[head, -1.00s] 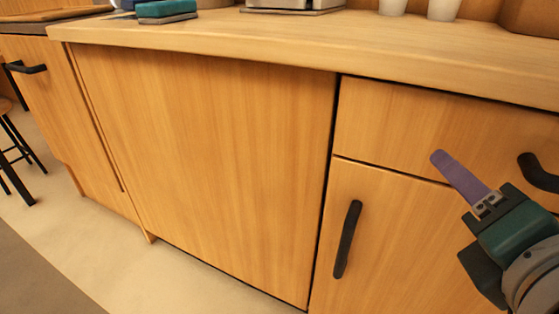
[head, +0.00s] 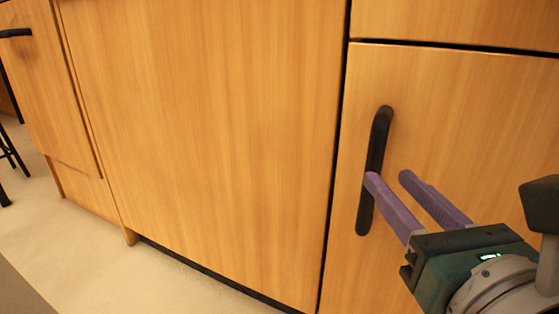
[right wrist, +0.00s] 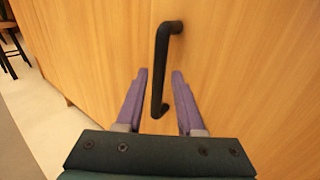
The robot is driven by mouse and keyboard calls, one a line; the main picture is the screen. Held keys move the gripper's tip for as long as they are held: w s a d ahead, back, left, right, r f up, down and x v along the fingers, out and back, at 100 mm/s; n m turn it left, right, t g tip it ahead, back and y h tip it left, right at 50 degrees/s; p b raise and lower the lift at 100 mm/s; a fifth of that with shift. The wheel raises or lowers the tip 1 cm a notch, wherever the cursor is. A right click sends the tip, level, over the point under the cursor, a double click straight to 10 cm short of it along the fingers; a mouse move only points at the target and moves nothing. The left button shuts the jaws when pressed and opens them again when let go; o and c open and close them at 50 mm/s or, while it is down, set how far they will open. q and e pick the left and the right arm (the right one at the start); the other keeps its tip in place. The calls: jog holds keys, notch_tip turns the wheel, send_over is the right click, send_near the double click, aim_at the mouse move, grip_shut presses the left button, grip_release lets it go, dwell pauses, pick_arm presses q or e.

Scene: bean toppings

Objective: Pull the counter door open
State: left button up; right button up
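The counter door (head: 450,130) is a wooden panel at the right of the head view, and it is closed. Its black vertical bar handle (head: 378,150) is near the door's left edge. My right gripper (head: 388,177) is open, with its two purple fingers pointing at the handle. In the right wrist view the handle (right wrist: 161,65) runs down between the two fingers (right wrist: 160,73), with gaps to both sides. I cannot tell whether a finger touches it. My left gripper is not in view.
A drawer front (head: 460,22) lies above the door. A wide plain wooden panel (head: 200,140) is to the left, and farther left is another cabinet front with a black handle (head: 15,33). The pale floor (head: 110,250) at lower left is clear.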

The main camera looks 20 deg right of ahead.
aim_at(378, 167)
jog(key=x, duration=0.6)
jog(key=shift+b, duration=0.3)
jog(key=shift+s, duration=0.1)
jog(key=shift+a, duration=0.1)
grip_shut()
dwell(0.8)
